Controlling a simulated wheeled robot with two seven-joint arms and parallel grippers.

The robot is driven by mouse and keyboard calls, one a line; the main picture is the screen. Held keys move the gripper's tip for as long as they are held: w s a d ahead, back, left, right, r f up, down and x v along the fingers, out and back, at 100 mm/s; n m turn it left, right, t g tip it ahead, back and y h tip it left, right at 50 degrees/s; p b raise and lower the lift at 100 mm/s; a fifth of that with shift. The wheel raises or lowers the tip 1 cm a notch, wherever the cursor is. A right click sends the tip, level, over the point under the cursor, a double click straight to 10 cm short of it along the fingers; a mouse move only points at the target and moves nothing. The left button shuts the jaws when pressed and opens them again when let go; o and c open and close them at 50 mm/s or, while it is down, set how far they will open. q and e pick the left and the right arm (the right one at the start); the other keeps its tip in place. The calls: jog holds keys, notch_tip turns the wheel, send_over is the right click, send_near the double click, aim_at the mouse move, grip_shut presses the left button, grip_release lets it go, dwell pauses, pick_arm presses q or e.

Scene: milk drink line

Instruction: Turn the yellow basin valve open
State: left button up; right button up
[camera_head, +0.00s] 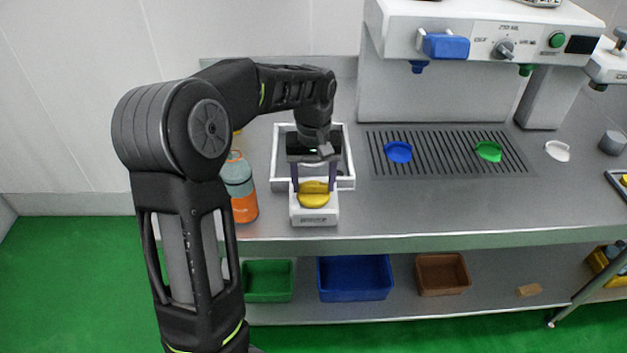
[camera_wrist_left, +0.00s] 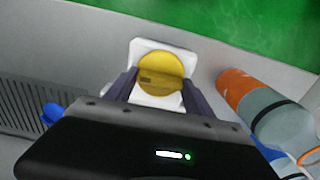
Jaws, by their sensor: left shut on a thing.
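The yellow basin valve (camera_head: 313,194) is a round yellow knob on a small white base (camera_head: 315,218) near the front edge of the steel counter. My left gripper (camera_head: 314,187) reaches down over it from behind, shut on the knob with one finger at each side. In the left wrist view the yellow valve (camera_wrist_left: 159,74) sits between the two dark fingers of the left gripper (camera_wrist_left: 156,92). The knob's far side is partly hidden by the gripper. My right gripper is in neither view.
A white-rimmed basin (camera_head: 345,170) lies behind the valve. An orange and grey bottle (camera_head: 243,203) stands just left of it. A drip grille (camera_head: 445,153) with blue and green discs lies to the right under the dispenser (camera_head: 480,30). The counter's front right is clear.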

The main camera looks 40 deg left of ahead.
aim_at(313, 184)
pick_arm(q)
jog(key=o, duration=1.4)
notch_tip(313, 184, up, 8)
jog(key=shift+f+b, duration=0.1)
jog(key=shift+b, duration=0.25)
